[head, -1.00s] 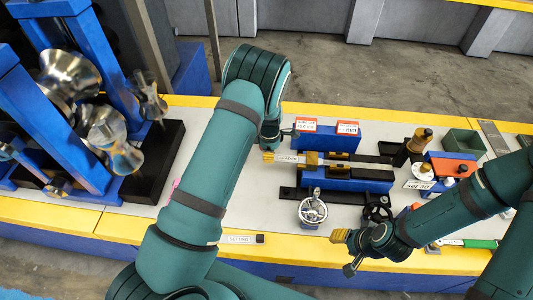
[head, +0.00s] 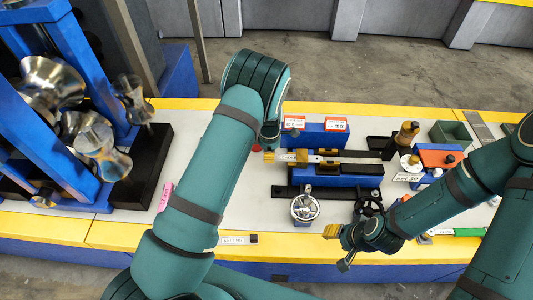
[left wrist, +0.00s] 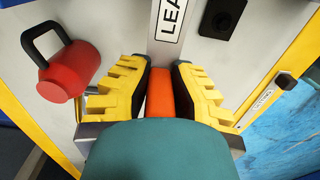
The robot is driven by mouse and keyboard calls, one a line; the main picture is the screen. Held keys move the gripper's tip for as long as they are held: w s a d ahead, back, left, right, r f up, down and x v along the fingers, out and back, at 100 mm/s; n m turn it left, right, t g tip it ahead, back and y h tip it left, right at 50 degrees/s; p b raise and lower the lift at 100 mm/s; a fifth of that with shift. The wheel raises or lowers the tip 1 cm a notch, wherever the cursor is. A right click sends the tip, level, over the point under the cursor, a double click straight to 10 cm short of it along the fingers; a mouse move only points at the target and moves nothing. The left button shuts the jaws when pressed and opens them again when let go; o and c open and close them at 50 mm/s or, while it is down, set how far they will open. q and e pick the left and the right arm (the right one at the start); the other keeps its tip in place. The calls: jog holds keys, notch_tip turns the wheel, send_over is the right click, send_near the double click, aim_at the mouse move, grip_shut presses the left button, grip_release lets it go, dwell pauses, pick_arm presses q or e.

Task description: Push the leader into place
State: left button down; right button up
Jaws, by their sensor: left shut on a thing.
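The leader (head: 287,157), a flat grey strip with a white label, lies in line with the brass and blue fixture (head: 335,172) on the bench. Its labelled face also shows in the left wrist view (left wrist: 168,42), with only the first letters readable. My left gripper (head: 268,156) is at the leader's left end. In the left wrist view its yellow fingers (left wrist: 159,85) are shut on the orange end piece (left wrist: 159,100) of the leader. The leader's right end is hidden at the brass block. My right gripper (head: 335,245) is in front of the fixture, apart from it; its jaw opening is unclear.
A green bin (head: 452,133) and a brass-topped tool (head: 405,135) are right. Blue-framed metal rollers (head: 95,135) stand left.

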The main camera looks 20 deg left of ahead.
aim_at(282, 157)
pick_arm(q)
jog(key=shift+w+d, duration=0.3)
jog(key=shift+d, duration=0.75)
jog(key=shift+w+d, duration=0.25)
jog(key=shift+d, duration=0.75)
jog(key=c, duration=1)
grip_release()
jog(key=shift+o, duration=0.2)
notch_tip(282, 157, up, 12)
